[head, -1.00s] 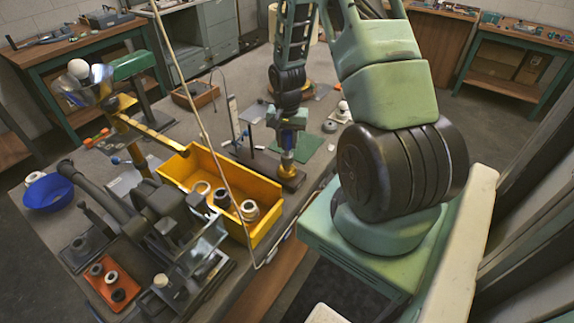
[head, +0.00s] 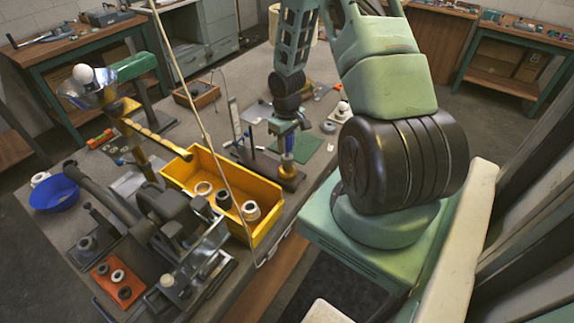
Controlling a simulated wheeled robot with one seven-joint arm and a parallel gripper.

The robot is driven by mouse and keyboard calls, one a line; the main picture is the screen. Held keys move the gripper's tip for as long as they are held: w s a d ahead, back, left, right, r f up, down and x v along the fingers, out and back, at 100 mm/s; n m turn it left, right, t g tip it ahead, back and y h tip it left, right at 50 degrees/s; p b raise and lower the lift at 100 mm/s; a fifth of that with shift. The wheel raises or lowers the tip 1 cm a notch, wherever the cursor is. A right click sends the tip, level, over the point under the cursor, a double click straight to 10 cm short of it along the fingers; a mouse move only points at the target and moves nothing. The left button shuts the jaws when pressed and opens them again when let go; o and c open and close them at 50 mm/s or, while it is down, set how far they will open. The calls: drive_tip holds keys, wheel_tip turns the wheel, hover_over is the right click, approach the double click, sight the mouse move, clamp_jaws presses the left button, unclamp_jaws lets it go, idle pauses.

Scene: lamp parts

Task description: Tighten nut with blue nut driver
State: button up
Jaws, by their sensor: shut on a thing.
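My gripper (head: 285,126) hangs down over the right part of the workbench, small and far off in the head view. It is shut on the blue nut driver (head: 288,143), a narrow upright blue shape under the fingers. Directly below is a short brass-coloured post (head: 286,162) on a long dark base (head: 268,172). The driver's lower end meets or lines up with the top of this post. The nut is too small or hidden to make out, and I cannot tell whether the driver is seated on it.
A yellow bin (head: 258,234) with several rings stands front left of the dark base. A blue bowl (head: 55,193), an orange tray (head: 106,286) and dark fixtures fill the left side. A green mat (head: 305,150) lies behind the post. A thin cable crosses the view.

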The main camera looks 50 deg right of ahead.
sight(287, 167)
drive_tip(key=n+p, duration=0.1)
drive_tip(key=n, duration=0.2)
drive_tip(key=shift+r, duration=0.1)
drive_tip(key=n+p, duration=0.1)
drive_tip(key=n, duration=0.2)
drive_tip(key=n+p, duration=0.1)
drive_tip(key=n, duration=0.2)
drive_tip(key=shift+p, duration=0.35)
drive_tip(key=n+p, duration=0.1)
drive_tip(key=n, duration=0.1)
drive_tip(key=shift+n, duration=0.4)
drive_tip(key=shift+f+b, duration=0.55)
drive_tip(key=shift+f, duration=0.8)
idle(2.0)
drive_tip(key=m, duration=0.3)
